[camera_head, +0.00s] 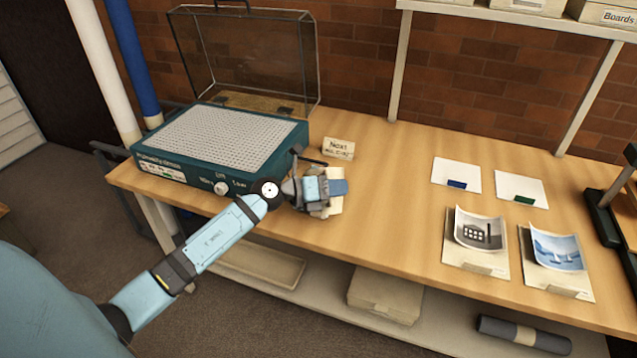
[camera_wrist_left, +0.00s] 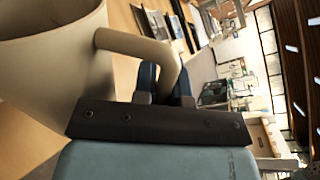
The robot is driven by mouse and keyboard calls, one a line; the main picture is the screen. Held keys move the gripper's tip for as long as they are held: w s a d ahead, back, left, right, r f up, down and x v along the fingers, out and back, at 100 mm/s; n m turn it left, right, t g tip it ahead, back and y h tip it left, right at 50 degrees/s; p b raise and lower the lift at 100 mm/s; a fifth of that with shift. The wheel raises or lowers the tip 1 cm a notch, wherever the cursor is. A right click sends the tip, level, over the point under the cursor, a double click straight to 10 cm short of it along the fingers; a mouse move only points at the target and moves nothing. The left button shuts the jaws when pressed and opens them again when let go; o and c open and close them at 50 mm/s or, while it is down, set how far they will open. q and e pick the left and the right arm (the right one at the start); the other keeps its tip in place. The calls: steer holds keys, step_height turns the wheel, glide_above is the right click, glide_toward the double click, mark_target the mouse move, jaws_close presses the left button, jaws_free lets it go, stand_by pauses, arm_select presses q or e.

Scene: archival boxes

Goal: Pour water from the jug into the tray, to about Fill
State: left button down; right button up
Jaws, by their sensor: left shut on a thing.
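My left gripper (camera_head: 322,190) is shut on the handle of the cream jug (camera_head: 336,206), beside the right front corner of the teal unit. In the head view the gripper hides most of the jug. In the left wrist view the jug (camera_wrist_left: 70,75) is large and cut off by the frame; its handle passes between the blue fingers (camera_wrist_left: 165,85). The jug's contents are not visible. The teal unit (camera_head: 215,185) has a white perforated top (camera_head: 215,138) and its clear lid (camera_head: 245,60) stands open behind. I cannot make out the water tray or a Fill mark. My right gripper is not in view.
A small card sign (camera_head: 338,148) stands behind the gripper. White cards (camera_head: 456,175) and mounted pictures (camera_head: 478,235) lie on the wooden table (camera_head: 385,190) to the right. The table between jug and pictures is clear. A lower shelf holds a box (camera_head: 385,295).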

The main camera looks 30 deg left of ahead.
mark_target(331, 170)
arm_select(q)
steer(key=shift+w+a+r+n+p, duration=0.25)
steer(key=shift+r+n+p, duration=0.3)
steer(key=shift+n+p, duration=0.1)
steer(key=shift+w+a+n+g+p, duration=0.3)
steer(key=shift+w+a+n+g, duration=0.15)
steer(key=shift+n, duration=0.2)
stand_by(1.0)
steer(key=shift+w+a+n, duration=0.5)
steer(key=shift+n, duration=0.2)
stand_by(1.2)
steer(key=shift+w+a+r+n+g+h+p, duration=0.15)
steer(key=shift+w+a+r+n+p, duration=0.2)
steer(key=shift+w+a+p, duration=0.25)
steer(key=shift+w+a+r+n+g+h+p, duration=0.1)
steer(key=shift+w+a+r+n+h+p, duration=0.2)
steer(key=shift+p, duration=0.4)
steer(key=shift+w+a+r+n+p, duration=0.2)
steer(key=shift+w+n+p, duration=0.15)
steer(key=shift+p, duration=0.2)
steer(key=shift+f, duration=0.1)
